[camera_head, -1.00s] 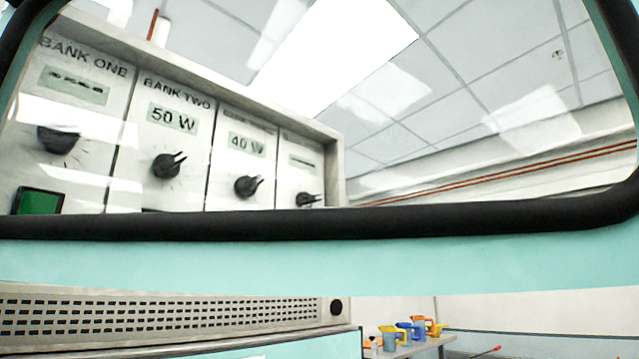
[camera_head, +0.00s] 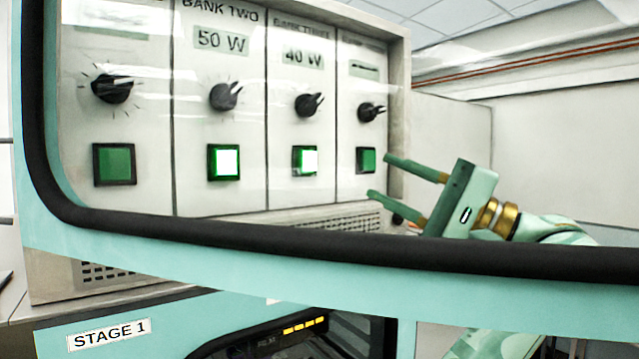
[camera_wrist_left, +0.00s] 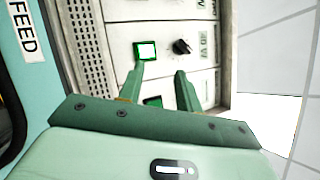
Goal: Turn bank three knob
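The bank three knob (camera_head: 308,104) is a black pointer knob under a 40 W display, with its pointer to the upper right. It looks to be the knob (camera_wrist_left: 182,46) beside the lit green button in the left wrist view. My left gripper (camera_head: 378,177) shows to the right of the panel, its two green fingers apart and pointing left, near the fourth bank. In the left wrist view its fingers (camera_wrist_left: 160,68) are open with nothing between them, pointing toward the panel. I see no contact with the knob. My right gripper is not in view.
The bank two knob (camera_head: 224,97) and the fourth bank's knob (camera_head: 371,112) flank bank three. The bank three button (camera_head: 304,161) below is lit green. A black-edged teal frame (camera_head: 330,240) crosses in front of the lower panel. A STAGE 1 label (camera_head: 109,333) shows below.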

